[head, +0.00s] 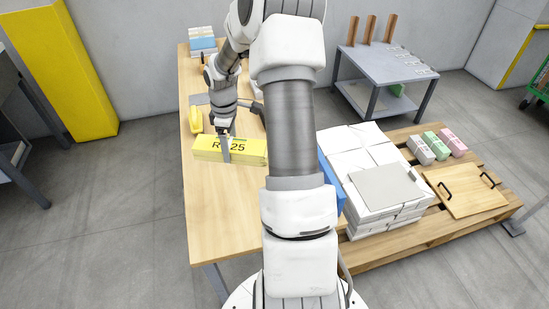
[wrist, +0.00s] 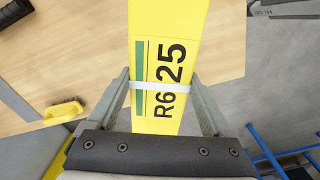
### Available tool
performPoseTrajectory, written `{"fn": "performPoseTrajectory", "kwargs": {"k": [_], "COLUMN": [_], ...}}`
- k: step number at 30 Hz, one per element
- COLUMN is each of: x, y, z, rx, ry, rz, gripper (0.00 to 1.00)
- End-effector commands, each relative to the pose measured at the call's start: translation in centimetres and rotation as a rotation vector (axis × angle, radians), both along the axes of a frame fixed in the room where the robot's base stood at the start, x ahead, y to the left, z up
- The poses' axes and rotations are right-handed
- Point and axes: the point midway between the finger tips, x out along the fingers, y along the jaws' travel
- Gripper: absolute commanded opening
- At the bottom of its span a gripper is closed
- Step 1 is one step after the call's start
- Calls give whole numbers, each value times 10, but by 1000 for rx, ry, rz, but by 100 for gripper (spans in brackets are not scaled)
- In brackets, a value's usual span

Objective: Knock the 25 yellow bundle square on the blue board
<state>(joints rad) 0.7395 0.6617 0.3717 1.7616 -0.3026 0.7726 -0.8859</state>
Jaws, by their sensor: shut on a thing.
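The yellow bundle (head: 205,152) is a long block marked "R6 25", with a green stripe and a white band in the wrist view (wrist: 172,35). My gripper (head: 226,143) is shut on it, one finger along each long side near the band, as the wrist view shows (wrist: 163,88). The bundle is over the wooden table (head: 215,205); I cannot tell whether it touches the top. A blue panel (head: 331,185), perhaps the blue board, shows beside my arm at the table's right side. My arm hides much of it.
A yellow brush (head: 196,120) lies on the table. A blue-and-white stack (head: 202,44) stands at its far end. To the right, a pallet (head: 380,250) bears white bundles (head: 365,160), coloured blocks and a handled board (head: 465,190). The front of the table is clear.

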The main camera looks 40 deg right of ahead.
Motion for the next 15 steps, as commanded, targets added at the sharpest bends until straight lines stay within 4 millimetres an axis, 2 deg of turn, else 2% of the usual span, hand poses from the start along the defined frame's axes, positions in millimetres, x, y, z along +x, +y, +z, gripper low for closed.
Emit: {"fn": "performPoseTrajectory", "kwargs": {"k": [1,6,10,15], "x": [-4,-20,-32,-43], "y": [-21,-78,-109,-132], "z": [-19,-53,-72,-84], "rx": [-1,-8,-12,-15], "ry": [-1,0,1,4], "rz": [40,206,306,383], "gripper": [0,0,0,0]}}
